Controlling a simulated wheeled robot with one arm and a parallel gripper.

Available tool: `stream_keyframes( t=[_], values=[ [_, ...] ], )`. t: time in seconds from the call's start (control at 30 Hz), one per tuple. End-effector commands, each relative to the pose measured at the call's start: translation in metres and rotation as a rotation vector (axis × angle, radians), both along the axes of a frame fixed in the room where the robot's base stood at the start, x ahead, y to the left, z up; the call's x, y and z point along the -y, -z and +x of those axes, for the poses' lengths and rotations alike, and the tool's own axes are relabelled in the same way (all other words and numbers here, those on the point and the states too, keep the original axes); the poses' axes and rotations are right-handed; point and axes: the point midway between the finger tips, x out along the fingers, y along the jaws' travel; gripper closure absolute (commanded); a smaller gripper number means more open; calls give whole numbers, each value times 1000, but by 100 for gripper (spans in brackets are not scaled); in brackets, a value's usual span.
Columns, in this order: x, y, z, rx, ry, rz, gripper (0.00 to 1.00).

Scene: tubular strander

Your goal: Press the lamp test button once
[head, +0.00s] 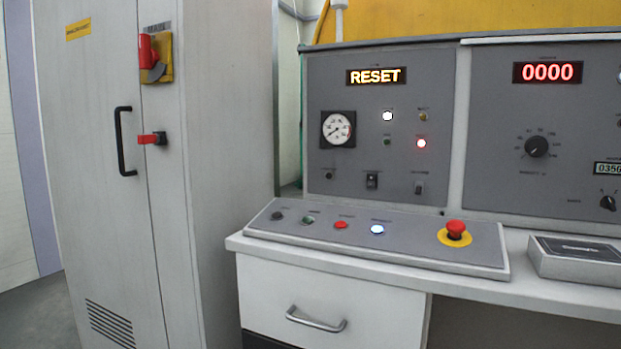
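The control desk carries a sloped panel (400,245) with a row of buttons: a dark one (277,216), a green one (308,220), a red one (341,225) and a lit blue-white one (377,230). The upright grey panel (330,75) above has a small dark round button or knob (328,175) below the gauge. The labels are too small to read, so I cannot tell which is the lamp test button. My gripper is not in view.
The upright panel has a RESET display (376,76), a gauge (338,129), a lit white lamp (387,116), a lit red lamp (421,143) and switches. A red emergency stop (455,229) sits on the sloped panel. A tall cabinet (100,220) stands left; a grey box (575,260) lies right.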

Motion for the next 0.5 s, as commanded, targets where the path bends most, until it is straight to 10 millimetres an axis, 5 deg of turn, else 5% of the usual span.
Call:
stream_keyframes(
  t=[0.33,0.5],
  values=[
    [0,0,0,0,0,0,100],
    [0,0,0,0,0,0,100]
  ],
)
